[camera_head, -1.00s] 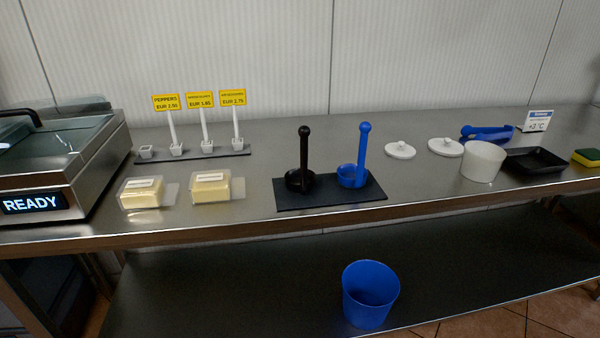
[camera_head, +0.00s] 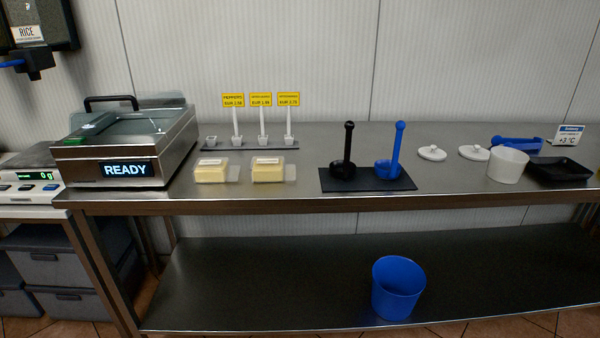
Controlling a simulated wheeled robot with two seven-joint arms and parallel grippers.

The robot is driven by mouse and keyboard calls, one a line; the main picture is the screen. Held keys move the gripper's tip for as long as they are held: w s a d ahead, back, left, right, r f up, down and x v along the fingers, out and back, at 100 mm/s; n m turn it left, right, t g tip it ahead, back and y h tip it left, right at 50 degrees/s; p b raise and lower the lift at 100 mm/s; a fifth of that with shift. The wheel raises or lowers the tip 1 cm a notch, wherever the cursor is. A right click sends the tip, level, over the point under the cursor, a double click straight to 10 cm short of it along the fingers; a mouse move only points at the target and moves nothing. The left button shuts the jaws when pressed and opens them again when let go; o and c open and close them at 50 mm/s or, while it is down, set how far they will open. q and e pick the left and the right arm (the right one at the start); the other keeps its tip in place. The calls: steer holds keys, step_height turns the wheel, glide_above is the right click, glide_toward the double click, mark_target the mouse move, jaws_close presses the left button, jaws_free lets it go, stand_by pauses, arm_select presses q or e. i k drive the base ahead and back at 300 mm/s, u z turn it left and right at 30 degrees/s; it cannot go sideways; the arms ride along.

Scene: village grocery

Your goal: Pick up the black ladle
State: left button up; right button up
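The black ladle (camera_head: 347,151) stands upright with its bowl down on a dark mat (camera_head: 367,186) on the steel counter. Its handle points up. A blue ladle (camera_head: 395,150) stands just right of it on the same mat, its handle leaning slightly right. The two ladles are apart. Neither of my grippers is in view.
Two tubs (camera_head: 268,169) and price signs (camera_head: 261,100) are left of the mat. A sealing machine (camera_head: 130,145) reads READY. White lids (camera_head: 432,153), a white pot (camera_head: 507,164) and a black tray (camera_head: 560,170) are right. A blue bucket (camera_head: 398,290) sits on the lower shelf.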

mark_target(345, 170)
steer(key=u, duration=1.3)
steer(key=i, duration=1.25)
steer(key=z, duration=0.9)
